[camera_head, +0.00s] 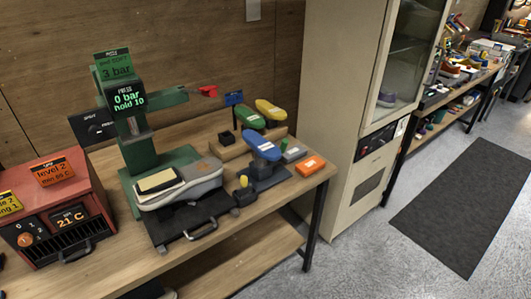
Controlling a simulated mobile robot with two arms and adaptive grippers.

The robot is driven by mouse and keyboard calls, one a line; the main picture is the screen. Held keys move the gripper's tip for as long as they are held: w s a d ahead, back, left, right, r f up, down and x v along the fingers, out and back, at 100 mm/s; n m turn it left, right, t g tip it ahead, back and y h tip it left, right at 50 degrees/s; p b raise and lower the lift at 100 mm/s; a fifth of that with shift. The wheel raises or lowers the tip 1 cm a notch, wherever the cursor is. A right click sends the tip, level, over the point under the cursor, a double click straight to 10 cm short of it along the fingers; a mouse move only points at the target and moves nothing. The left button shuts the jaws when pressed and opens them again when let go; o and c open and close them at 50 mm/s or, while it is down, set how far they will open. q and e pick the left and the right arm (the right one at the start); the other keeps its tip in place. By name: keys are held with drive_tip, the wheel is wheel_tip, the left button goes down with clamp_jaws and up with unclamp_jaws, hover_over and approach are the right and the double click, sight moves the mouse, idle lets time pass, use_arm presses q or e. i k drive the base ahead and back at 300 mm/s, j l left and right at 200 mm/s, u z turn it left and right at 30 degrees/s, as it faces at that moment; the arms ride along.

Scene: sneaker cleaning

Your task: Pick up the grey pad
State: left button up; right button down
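A small grey block (293,154), which looks like the grey pad, lies near the right end of the wooden workbench (265,210). It sits between the stand of the blue sole shape and an orange block (310,165). A small green piece (284,143) is at its back edge. A light grey shoe (200,180) with a cream, dark-edged pad (158,181) lies at the base of the green press. Neither of my grippers is in view.
The green press (130,115) stands at mid-bench, with a black tray with a handle (200,230) in front. A red heater box (60,215) is at left. Blue (262,145), green (250,118) and yellow (270,110) sole shapes stand near the block. A tall beige cabinet (335,100) is beyond the bench end.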

sight(292, 154)
drive_tip(key=i+l+u, duration=0.15)
drive_tip(key=l+u, duration=0.15)
drive_tip(key=i+l+u, duration=0.15)
drive_tip(key=l+u, duration=0.15)
drive_tip(key=i+l+u, duration=0.1)
drive_tip(key=l+u, duration=0.2)
